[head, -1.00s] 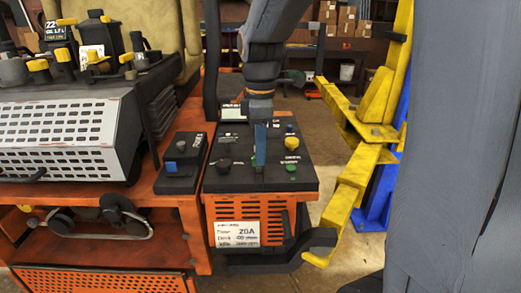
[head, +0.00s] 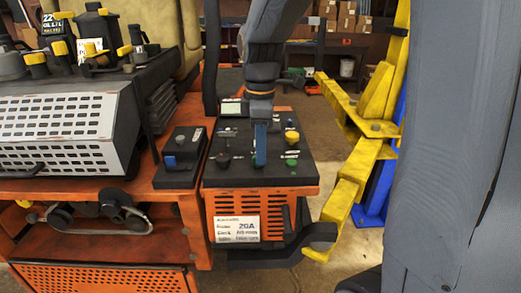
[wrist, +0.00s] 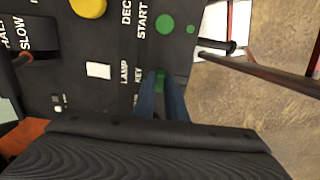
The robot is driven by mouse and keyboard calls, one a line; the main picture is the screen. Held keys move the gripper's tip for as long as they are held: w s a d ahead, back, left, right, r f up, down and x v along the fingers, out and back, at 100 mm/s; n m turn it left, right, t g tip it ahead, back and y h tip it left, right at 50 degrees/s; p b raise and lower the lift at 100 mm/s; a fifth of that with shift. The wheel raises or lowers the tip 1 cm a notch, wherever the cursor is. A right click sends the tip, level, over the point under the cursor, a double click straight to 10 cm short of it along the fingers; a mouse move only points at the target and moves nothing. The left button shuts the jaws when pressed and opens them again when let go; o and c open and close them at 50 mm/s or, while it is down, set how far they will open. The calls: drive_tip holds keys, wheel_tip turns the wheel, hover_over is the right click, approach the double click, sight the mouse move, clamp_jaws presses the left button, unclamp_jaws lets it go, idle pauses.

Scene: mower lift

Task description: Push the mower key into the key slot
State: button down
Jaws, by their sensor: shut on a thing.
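My gripper (head: 260,163) points down at the black control panel (head: 228,178) of the orange mower, with its blue fingers at the panel's middle. In the wrist view, the two blue fingers (wrist: 161,82) are close together beside the printed word KEY. A small green piece, which looks like the mower key (wrist: 160,77), shows between their tips, and the gripper is shut on it. The key slot is hidden by the fingers and key, so I cannot tell how deep the key sits.
A yellow knob (head: 292,137) and green buttons stand right of the fingers, and a dark knob (head: 223,160) stands left. A yellow lift arm (head: 345,200) stands close on the right.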

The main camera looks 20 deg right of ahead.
drive_tip(key=c, duration=1.7)
unclamp_jaws()
drive_tip(key=shift+r+b, duration=0.95)
drive_tip(key=shift+r, duration=2.95)
